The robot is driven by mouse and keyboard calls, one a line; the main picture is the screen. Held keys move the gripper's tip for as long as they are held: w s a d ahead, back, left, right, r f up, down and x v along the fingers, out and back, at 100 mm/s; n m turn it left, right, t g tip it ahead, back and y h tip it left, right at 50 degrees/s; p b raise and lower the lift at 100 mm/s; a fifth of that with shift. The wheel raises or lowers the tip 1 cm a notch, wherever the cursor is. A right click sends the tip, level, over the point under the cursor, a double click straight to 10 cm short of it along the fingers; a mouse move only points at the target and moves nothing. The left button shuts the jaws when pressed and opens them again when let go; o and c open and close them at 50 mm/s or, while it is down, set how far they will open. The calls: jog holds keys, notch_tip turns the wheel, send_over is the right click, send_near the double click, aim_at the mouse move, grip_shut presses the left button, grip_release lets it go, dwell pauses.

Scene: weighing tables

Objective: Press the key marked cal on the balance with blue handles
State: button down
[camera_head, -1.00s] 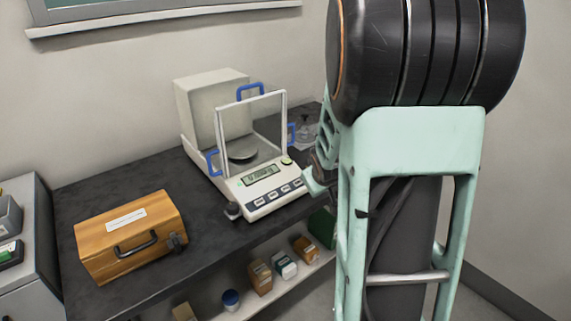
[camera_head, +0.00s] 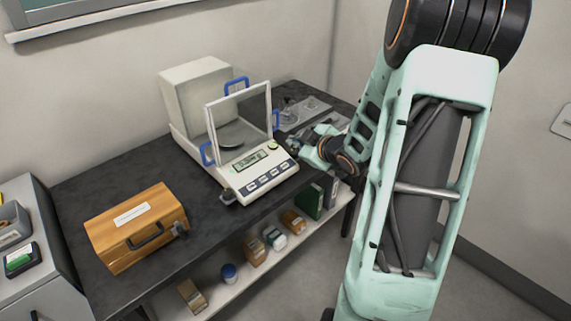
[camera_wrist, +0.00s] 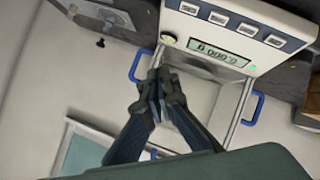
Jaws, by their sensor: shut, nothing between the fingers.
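The balance with blue handles (camera_head: 226,165) stands on the dark bench, with a glass draft shield and a lit display (camera_head: 249,160). My gripper (camera_head: 297,143) is just right of the balance's front panel, partly hidden by my wrist. In the wrist view the balance appears turned upside down, with the display (camera_wrist: 220,53) and key row (camera_wrist: 232,24) beyond my shut, empty fingertips (camera_wrist: 158,78). Contact is not visible.
A wooden case (camera_head: 135,230) sits left on the bench. Glassware and a grey tray lie behind my gripper at the right. A shelf below holds boxes and a blue-lidded jar (camera_head: 229,272). A grey cabinet (camera_head: 40,265) stands far left.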

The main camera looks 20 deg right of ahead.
aim_at(285, 166)
jog(key=shift+f, duration=0.15)
jog(key=f+b, duration=0.2)
jog(key=w+f+b, duration=0.1)
jog(key=f+b, duration=0.2)
jog(key=w+a+f+b, duration=0.1)
jog(key=f+b, duration=0.1)
jog(key=f, duration=0.1)
jog(key=shift+w+f+b, duration=0.1)
jog(key=shift+w+b, duration=0.1)
jog(key=shift+b, duration=0.2)
jog(key=shift+f, duration=0.1)
dwell(1.1)
jog(key=shift+w+f+b, duration=0.1)
jog(key=shift+f+b, duration=0.15)
jog(key=shift+b, duration=0.2)
jog(key=shift+w+f+b, duration=0.1)
jog(key=shift+f+b, duration=0.3)
dwell(0.4)
dwell(0.4)
jog(key=shift+s+r+p, duration=0.25)
jog(key=shift+r+p, duration=0.45)
jog(key=shift+r, duration=0.05)
